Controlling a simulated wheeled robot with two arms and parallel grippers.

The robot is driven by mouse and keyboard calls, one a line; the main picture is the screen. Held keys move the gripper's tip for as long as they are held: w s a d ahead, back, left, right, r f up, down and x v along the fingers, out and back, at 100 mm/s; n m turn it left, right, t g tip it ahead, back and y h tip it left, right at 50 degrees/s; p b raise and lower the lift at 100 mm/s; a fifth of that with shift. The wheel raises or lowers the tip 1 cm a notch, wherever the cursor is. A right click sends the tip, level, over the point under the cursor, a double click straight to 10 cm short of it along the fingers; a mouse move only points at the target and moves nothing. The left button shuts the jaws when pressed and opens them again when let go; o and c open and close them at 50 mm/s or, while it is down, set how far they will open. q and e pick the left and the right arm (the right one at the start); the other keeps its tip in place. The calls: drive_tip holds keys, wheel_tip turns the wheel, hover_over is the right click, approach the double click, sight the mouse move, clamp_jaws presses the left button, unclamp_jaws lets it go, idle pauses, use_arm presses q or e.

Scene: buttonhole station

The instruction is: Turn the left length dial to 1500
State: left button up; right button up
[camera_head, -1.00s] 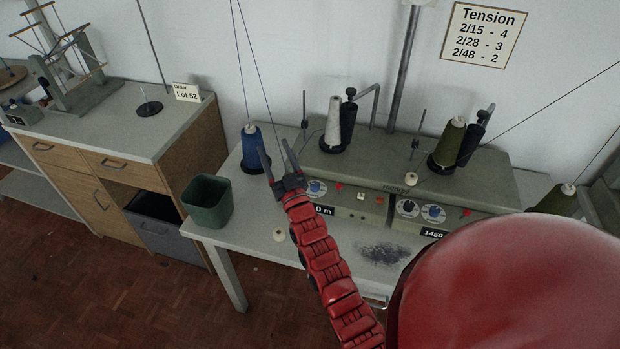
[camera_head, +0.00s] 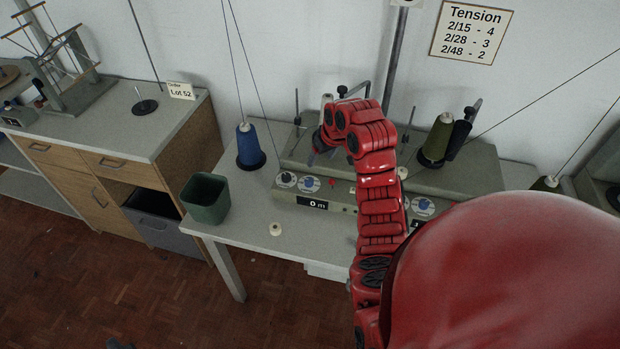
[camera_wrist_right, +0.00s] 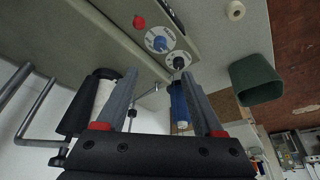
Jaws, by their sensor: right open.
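The left winding unit has a front panel with a black-knobbed dial (camera_head: 286,178) and a blue-knobbed dial (camera_head: 308,183). Their lettering is too small to read. The display (camera_head: 312,203) below them reads 0 m. In the right wrist view, the blue-knobbed dial (camera_wrist_right: 159,43) and black-knobbed dial (camera_wrist_right: 178,60) lie beyond the fingertips. My right gripper (camera_head: 315,157) is above the left panel, its fingers partly hidden by my wrist. In the wrist view my right gripper (camera_wrist_right: 161,78) is open, with nothing held and apart from both knobs. My left gripper is not visible.
A blue thread cone (camera_head: 248,145) stands left of the unit, and a green bin (camera_head: 206,198) at the table's left edge. My right arm partly hides the right unit and white cone (camera_wrist_right: 105,93).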

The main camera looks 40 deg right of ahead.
drive_tip(key=b, duration=0.1)
approach(309, 179)
drive_tip(key=p+x, duration=0.3)
drive_tip(key=x, duration=0.3)
drive_tip(key=shift+f, duration=0.1)
drive_tip(key=shift+p+x, duration=0.3)
drive_tip(key=shift+x, duration=0.95)
clamp_jaws()
